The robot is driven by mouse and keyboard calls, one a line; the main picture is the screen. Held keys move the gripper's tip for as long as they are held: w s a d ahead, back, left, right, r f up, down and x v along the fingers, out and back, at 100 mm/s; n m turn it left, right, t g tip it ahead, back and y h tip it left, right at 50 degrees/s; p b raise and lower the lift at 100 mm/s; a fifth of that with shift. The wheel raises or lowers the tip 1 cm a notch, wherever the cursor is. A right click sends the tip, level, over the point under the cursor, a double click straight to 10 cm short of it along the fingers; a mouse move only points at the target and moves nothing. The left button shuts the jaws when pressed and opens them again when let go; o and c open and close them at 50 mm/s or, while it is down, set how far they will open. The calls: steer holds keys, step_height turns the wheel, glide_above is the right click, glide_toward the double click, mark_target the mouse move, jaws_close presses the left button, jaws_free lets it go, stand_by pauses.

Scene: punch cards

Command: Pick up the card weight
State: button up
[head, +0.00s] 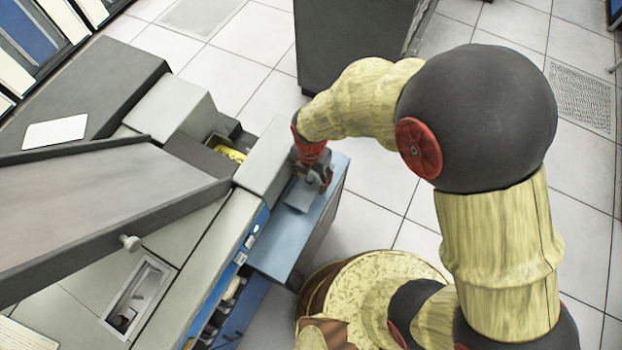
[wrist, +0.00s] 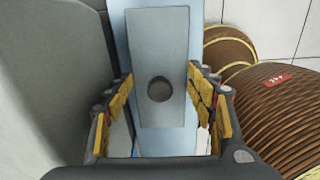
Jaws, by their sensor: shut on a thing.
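The card weight is a grey rectangular block with a round dark knob or hole in its middle. It shows large in the wrist view (wrist: 160,40), between the fingers of my gripper (wrist: 160,93). In the head view, the card weight (head: 301,196) is at the blue ledge of the machine, under my gripper (head: 312,181). My gripper is shut on the card weight, with a padded finger on each side. I cannot tell whether the weight touches the ledge or is slightly above it.
The blue ledge (head: 328,205) sits at the machine's right side. A grey housing (head: 266,160) stands beside it on the left. A large grey slanted panel (head: 100,210) with a knob covers the left. A dark grey cabinet (head: 350,40) stands behind. Tiled floor (head: 375,180) is open to the right.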

steer(key=s+d+r+p, duration=0.4)
steer(key=s+d+r, duration=0.2)
steer(key=s+r, duration=0.4)
steer(key=shift+s+d+p, duration=0.3)
steer(key=shift+s+d, duration=0.05)
steer(key=shift+s, duration=0.7)
